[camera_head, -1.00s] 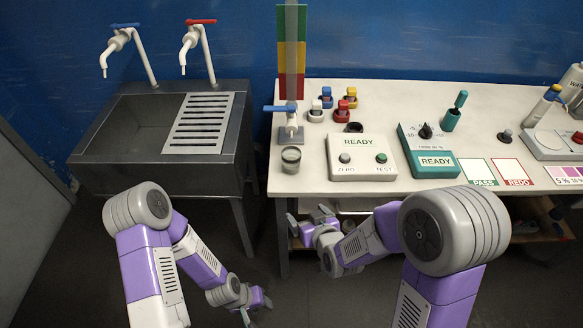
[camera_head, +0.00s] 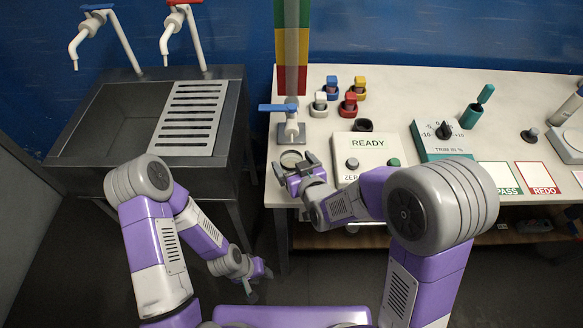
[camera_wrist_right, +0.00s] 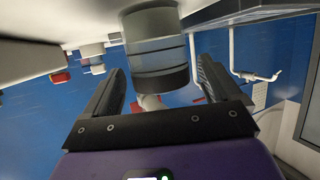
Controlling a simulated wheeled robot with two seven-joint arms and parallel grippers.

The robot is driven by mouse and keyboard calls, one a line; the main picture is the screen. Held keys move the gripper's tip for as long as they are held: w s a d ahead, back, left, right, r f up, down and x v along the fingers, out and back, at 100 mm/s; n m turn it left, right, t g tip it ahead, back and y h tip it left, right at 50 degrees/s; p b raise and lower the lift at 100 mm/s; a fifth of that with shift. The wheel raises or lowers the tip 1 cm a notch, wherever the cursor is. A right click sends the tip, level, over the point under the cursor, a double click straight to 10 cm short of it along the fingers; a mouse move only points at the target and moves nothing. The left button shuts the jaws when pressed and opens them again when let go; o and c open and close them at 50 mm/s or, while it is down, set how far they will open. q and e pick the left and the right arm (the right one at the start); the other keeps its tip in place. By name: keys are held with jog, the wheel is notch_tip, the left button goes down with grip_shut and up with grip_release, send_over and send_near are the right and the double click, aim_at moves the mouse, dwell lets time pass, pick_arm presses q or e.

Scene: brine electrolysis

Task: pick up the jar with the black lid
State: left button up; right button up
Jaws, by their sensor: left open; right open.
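A short round jar (camera_head: 290,158) stands on the bench below the blue-handled tap, partly hidden by my right gripper. The right wrist view, which is upside down, shows its grey, glassy wall (camera_wrist_right: 155,55) and a dark band at its upper end. From above its top looks pale with a dark rim, so I cannot tell clearly if this is a black lid. My right gripper (camera_head: 297,167) is open, its fingers pointing at the jar, one on each side in the wrist view; contact is not clear. My left gripper (camera_head: 259,281) is open and empty, low in front of the bench.
A READY box (camera_head: 372,147) stands close right of the jar. A small black round item (camera_head: 362,125) sits behind it. Several colour-topped items (camera_head: 347,108) stand further back. The tap (camera_head: 290,128) is close behind the jar. A sink (camera_head: 120,130) is at left.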

aim_at(288, 155)
jog(key=x, duration=0.3)
jog(key=shift+w+a, duration=0.15)
jog(key=shift+w, duration=0.1)
jog(key=shift+r, duration=0.1)
jog(key=c, duration=1.3)
